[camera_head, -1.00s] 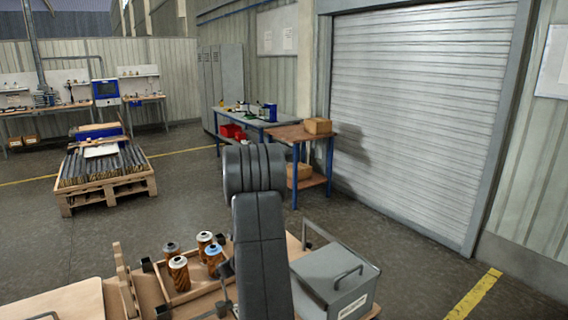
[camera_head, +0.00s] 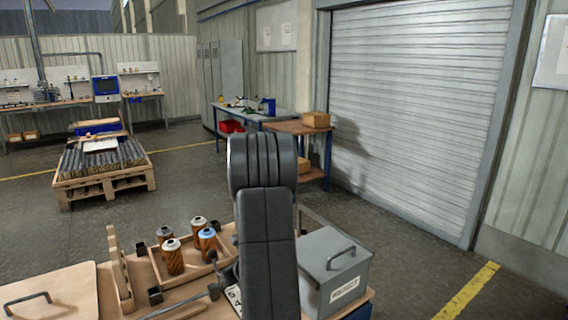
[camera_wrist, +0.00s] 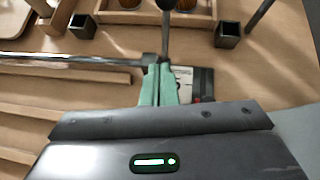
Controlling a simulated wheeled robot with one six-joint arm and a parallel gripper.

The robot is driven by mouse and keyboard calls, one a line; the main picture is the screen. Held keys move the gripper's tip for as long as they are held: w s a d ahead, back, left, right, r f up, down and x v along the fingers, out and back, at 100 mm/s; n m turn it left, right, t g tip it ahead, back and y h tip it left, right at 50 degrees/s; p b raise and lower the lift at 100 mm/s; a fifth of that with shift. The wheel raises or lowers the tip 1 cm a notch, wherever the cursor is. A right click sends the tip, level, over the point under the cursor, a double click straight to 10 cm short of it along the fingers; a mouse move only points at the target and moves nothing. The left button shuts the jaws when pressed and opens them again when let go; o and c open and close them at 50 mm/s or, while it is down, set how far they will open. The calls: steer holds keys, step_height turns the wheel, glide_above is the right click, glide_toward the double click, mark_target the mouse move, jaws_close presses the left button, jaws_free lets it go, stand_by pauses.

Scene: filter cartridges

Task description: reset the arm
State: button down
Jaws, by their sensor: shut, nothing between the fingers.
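My arm (camera_head: 266,230) stands upright in the middle of the head view and hides my gripper there. In the wrist view my gripper (camera_wrist: 162,85) shows its two green fingers together, shut with nothing between them. They are above the wooden bench top, beside a dark rod (camera_wrist: 165,40) with a rounded end. A card (camera_wrist: 190,82) with dark print is partly hidden behind the fingers. Several brown filter cartridges (camera_head: 173,259) stand upright in a wooden tray (camera_head: 165,283) left of my arm; one has a blue top (camera_head: 207,235).
A grey lidded box (camera_head: 325,255) with a handle is right of my arm. A wooden board (camera_head: 60,285) with a handle lies at the left. A metal bar (camera_wrist: 80,59) and small dark cups (camera_wrist: 228,35) are near my gripper. Open floor surrounds the bench.

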steer(key=s+d+f+t+b, duration=0.1)
steer(key=b, duration=0.3)
steer(key=s+f+t+y+b, duration=0.1)
steer(key=b, duration=0.3)
steer(key=shift+s+d+f+y, duration=0.2)
steer(key=shift+d+f+y, duration=0.05)
steer(key=shift+d+y, duration=0.1)
steer(key=shift+b, duration=0.4)
steer(key=shift+r+t, duration=0.15)
steer(key=shift+t, duration=0.15)
